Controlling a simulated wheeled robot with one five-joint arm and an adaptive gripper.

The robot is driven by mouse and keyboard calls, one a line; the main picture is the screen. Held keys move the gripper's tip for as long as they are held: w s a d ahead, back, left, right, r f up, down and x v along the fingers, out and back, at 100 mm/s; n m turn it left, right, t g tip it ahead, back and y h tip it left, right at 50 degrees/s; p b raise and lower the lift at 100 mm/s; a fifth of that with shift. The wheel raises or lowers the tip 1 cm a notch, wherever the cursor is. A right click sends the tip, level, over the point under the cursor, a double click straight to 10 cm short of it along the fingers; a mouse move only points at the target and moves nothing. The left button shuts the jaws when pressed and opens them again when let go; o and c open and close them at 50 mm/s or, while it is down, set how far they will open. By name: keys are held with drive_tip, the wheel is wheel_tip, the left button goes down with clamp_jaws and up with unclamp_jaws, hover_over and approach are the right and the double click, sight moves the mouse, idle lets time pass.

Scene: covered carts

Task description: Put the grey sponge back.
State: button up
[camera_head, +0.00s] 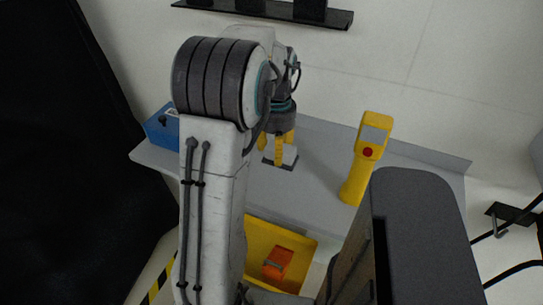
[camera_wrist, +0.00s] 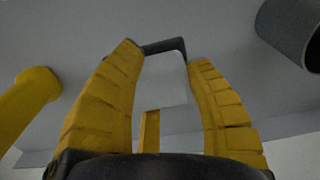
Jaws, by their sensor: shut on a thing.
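The grey sponge (camera_head: 290,157) is a small block with a pale face and a dark edge, on or just above the grey cart top (camera_head: 315,180); I cannot tell whether it touches. My gripper (camera_head: 279,155) points down at it with yellow fingers. In the wrist view the sponge (camera_wrist: 165,82) sits between the two fingers of my gripper (camera_wrist: 163,58), which is shut on it. Part of the sponge is hidden by the fingers.
A yellow handheld device (camera_head: 369,155) with a red button stands right of my gripper. A blue box (camera_head: 161,130) is at the cart's left end. A yellow bin (camera_head: 259,238) below holds an orange thing (camera_head: 278,262). A dark cylinder (camera_wrist: 290,30) shows in the wrist view.

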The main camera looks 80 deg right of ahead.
sight(272, 158)
drive_tip(key=shift+w+d+f, duration=0.35)
drive_tip(key=shift+w+f, duration=0.05)
drive_tip(key=shift+w, duration=0.2)
wheel_tip(272, 158, down, 3)
drive_tip(key=shift+r+p, duration=0.1)
drive_tip(key=shift+p, duration=1.1)
drive_tip(key=shift+f, duration=0.65)
drive_tip(key=shift+f, duration=0.15)
drive_tip(key=o, duration=1.1)
drive_tip(key=shift+o, duration=0.2)
drive_tip(key=shift+r, duration=0.7)
wheel_tip(272, 158, up, 11)
drive_tip(key=b, duration=0.3)
drive_tip(key=shift+s, duration=0.1)
